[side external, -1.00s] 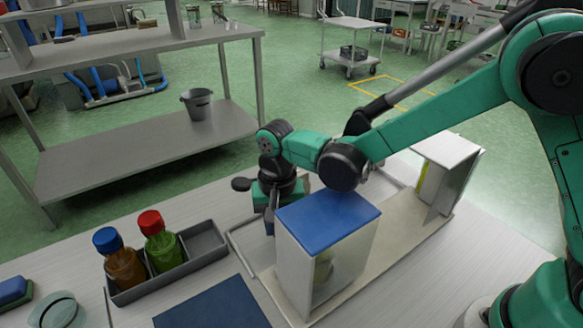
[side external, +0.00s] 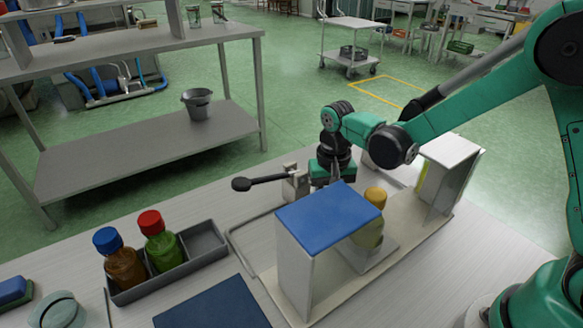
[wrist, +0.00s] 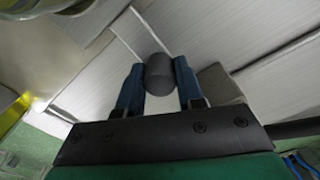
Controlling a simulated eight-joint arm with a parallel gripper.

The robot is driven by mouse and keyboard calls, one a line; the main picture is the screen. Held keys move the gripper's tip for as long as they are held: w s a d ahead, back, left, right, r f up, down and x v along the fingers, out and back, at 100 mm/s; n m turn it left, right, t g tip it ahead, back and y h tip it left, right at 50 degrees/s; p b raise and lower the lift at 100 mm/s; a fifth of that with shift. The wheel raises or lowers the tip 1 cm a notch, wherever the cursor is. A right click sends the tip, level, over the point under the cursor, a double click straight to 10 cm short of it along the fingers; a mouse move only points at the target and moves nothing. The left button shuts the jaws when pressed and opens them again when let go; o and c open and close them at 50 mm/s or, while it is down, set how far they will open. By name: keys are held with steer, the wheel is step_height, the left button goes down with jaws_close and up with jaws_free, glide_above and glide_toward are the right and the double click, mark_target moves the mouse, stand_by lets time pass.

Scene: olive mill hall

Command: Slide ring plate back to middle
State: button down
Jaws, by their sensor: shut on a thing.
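The pale ring plate (side external: 381,257) sits on the long base between the blue-topped housing (side external: 328,215) and the white-topped housing (side external: 450,150), close to the blue one. A yellow-capped bottle (side external: 374,197) stands on it, its lower part partly behind the blue-topped housing's edge. My gripper (side external: 336,186) is behind the blue-topped housing, its fingertips hidden there. In the wrist view, the blue-grey fingers (wrist: 159,84) are shut on a dark rounded knob (wrist: 160,73). The link from knob to plate is hidden.
A black-knobbed lever (side external: 262,181) on a grey block stands left of my gripper. A grey tray (side external: 205,243) with brown and green bottles is at left. A dark blue mat (side external: 212,305) lies in front. The base (side external: 408,222) is clear towards the white-topped housing.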

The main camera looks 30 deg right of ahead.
steer(key=shift+d, duration=0.65)
steer(key=c, duration=0.5)
jaws_free()
steer(key=shift+c, duration=0.2)
steer(key=shift+r, duration=2.85)
